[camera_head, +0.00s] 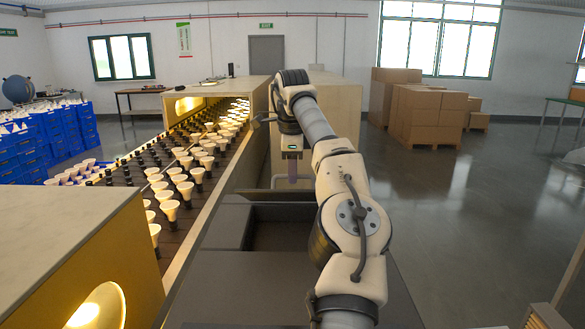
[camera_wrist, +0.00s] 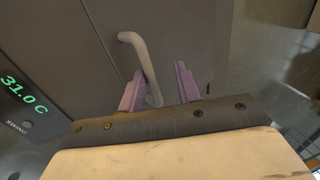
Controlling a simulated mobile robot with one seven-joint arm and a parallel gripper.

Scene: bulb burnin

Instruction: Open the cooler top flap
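The flap shows in the wrist view as a dark grey panel (camera_wrist: 85,50) with a pale bar handle (camera_wrist: 135,48). My gripper (camera_wrist: 160,70) is open, with its two purple fingers apart. The handle's lower end lies between the fingers, nearer the left one; I cannot tell whether it touches. A panel at the left bears a green display reading 31.0 C (camera_wrist: 22,95). In the head view my gripper (camera_head: 291,182) points down beside a pale bar (camera_head: 276,182), and my arm hides part of that area.
Left of my arm runs a conveyor (camera_head: 165,160) with rows of white bulbs (camera_head: 186,187) between lit burn-in housings. Blue crates (camera_head: 40,140) stand at the far left. Cardboard boxes (camera_head: 420,115) are stacked at the back right. The floor at the right is open.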

